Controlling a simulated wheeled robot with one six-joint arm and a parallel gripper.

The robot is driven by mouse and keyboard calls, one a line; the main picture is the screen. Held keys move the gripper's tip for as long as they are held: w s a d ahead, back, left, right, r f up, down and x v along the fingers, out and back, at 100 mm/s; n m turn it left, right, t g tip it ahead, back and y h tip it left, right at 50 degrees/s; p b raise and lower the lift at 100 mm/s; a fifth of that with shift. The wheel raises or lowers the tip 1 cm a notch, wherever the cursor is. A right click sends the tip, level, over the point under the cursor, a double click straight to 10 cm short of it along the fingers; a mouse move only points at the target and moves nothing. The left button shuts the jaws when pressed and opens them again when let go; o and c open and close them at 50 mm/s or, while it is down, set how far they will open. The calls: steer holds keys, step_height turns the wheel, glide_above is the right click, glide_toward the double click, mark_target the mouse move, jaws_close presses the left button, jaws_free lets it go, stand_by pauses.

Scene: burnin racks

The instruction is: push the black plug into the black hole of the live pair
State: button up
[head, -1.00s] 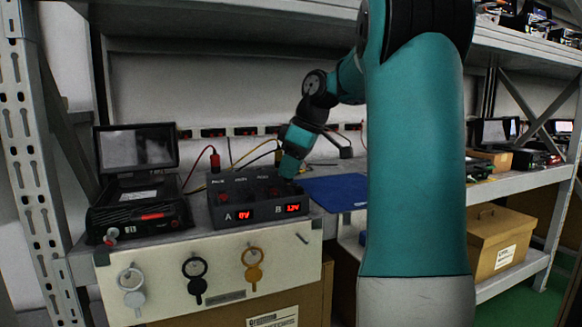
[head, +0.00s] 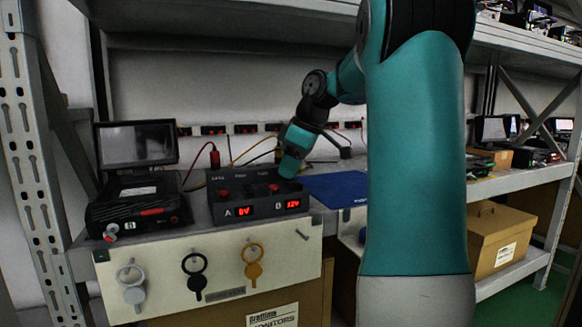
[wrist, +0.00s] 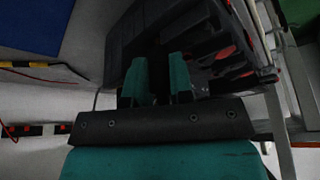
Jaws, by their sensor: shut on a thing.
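The dark supply box (head: 222,209) stands on the shelf, with red displays on its front. Pair A (head: 244,211) reads 0V and pair B (head: 293,204) reads about 12V, so B looks live. Red sockets or knobs show on its top. My gripper (head: 289,173) points down at the box's rear right, above the B side. In the wrist view its teal fingers (wrist: 160,84) are shut on a dark piece, the black plug (wrist: 160,72), right against or just over the box (wrist: 205,35). The black hole of pair B is hidden by the gripper, so I cannot tell how deep the plug sits.
A black device with a screen (head: 138,145) stands left of the box. A red plug on a cable (head: 215,158) rises behind it. A blue mat (head: 338,188) lies to the right. Grey, black and orange tags (head: 195,277) hang on the front panel.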

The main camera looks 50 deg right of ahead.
steer(key=shift+r+p, duration=1.5)
steer(key=shift+p, duration=0.05)
